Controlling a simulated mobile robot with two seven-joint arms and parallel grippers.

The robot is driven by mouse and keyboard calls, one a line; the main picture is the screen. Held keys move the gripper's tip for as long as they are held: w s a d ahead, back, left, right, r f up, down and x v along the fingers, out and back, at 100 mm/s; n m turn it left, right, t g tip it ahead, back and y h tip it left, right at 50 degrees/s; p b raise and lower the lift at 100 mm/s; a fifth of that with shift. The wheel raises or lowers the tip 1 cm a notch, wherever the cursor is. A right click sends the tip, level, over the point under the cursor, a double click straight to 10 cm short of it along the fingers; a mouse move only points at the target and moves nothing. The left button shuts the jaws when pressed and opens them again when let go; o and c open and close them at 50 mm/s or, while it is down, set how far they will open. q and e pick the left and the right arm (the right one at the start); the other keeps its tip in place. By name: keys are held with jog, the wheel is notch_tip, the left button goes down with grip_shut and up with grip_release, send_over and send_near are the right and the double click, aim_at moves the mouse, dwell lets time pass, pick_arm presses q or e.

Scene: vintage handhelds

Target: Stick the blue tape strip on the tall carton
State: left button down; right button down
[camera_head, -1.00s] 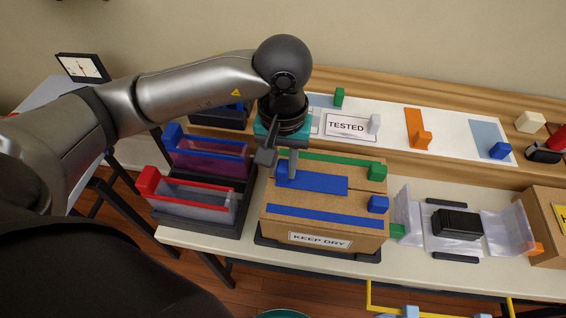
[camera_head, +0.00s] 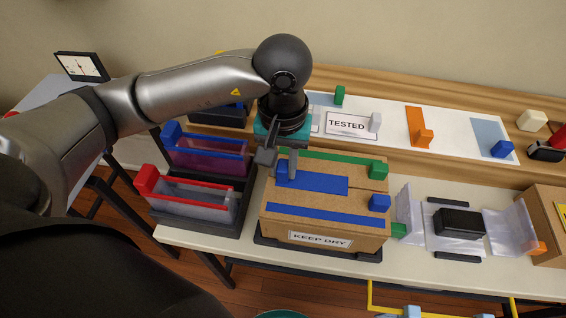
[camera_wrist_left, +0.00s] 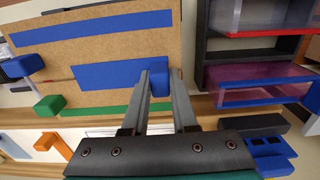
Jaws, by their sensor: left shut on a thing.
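The large cardboard carton (camera_head: 325,228) labelled KEEP DRY stands on the bench in the head view; its top also fills the upper left of the wrist view (camera_wrist_left: 95,55). My left gripper (camera_head: 283,168) points down over its back left part, shut on the blue end tab of a short blue tape strip (camera_head: 322,184). In the wrist view the tab sits between the fingertips (camera_wrist_left: 160,78) and the strip (camera_wrist_left: 115,70) runs left over the carton top. The strip looks flat on or just above the cardboard; I cannot tell if it touches everywhere. My right gripper is not visible.
A longer blue strip (camera_head: 320,215) lies along the carton's front, a green strip (camera_head: 325,157) along its back. Red-rimmed (camera_head: 195,200) and blue-rimmed (camera_head: 210,155) bins stand left. A black device (camera_head: 458,223) on clear wrap and another carton (camera_head: 547,225) are right.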

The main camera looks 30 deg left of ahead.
pick_arm(q)
jog(key=shift+s+f+b, duration=0.2)
jog(key=shift+f+b, duration=0.05)
jog(key=shift+b, duration=0.15)
dwell(1.5)
jog(key=c, duration=0.6)
grip_release()
jog(key=shift+w, duration=0.1)
jog(key=shift+r, duration=0.1)
jog(key=shift+r+p, duration=1.35)
jog(key=shift+r, duration=1.75)
